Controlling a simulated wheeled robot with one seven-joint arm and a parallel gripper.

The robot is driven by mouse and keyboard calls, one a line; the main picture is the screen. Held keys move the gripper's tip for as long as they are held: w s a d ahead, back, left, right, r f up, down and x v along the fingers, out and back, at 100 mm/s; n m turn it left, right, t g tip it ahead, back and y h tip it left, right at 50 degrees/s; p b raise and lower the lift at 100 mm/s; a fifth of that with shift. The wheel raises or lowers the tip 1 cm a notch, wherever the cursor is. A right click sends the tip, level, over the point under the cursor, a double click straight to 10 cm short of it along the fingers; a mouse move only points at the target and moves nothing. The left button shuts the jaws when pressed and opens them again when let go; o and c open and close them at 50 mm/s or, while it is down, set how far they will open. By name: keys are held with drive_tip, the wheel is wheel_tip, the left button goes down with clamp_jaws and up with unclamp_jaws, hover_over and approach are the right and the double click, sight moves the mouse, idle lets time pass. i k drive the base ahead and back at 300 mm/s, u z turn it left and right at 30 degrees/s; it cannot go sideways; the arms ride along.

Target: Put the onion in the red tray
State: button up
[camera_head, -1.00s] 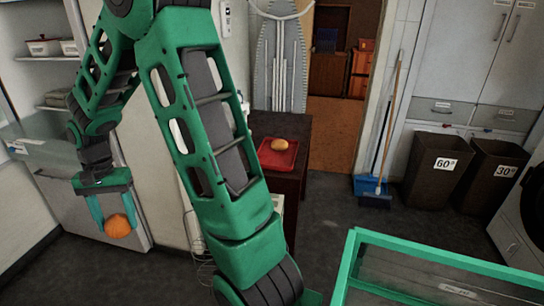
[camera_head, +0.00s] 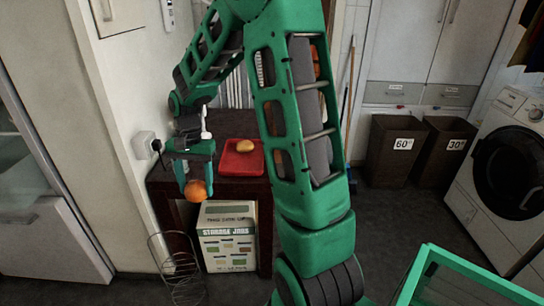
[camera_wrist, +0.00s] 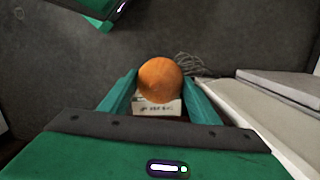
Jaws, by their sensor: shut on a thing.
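The onion (camera_head: 195,190), a round orange ball, is held between the fingertips of my gripper (camera_head: 197,182). In the wrist view the onion (camera_wrist: 160,80) sits between the two green fingers of my gripper (camera_wrist: 161,88). The red tray (camera_head: 240,165) lies on a dark wooden table, with a yellowish oval item (camera_head: 245,146) on it. My gripper hangs in front of the table's left part, to the left of the tray and apart from it in the picture.
The dark table (camera_head: 236,186) stands against the wall. A storage jars box (camera_head: 227,240) is under it and a wire rack (camera_head: 178,270) stands at its front left. A wall socket (camera_head: 146,144) is left of my gripper. Two dark bins (camera_head: 395,155) and a washing machine (camera_head: 505,175) stand at right.

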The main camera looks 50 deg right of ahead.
sight(243, 165)
drive_tip(key=z, duration=0.55)
drive_tip(key=i, duration=1)
drive_tip(key=u, duration=0.05)
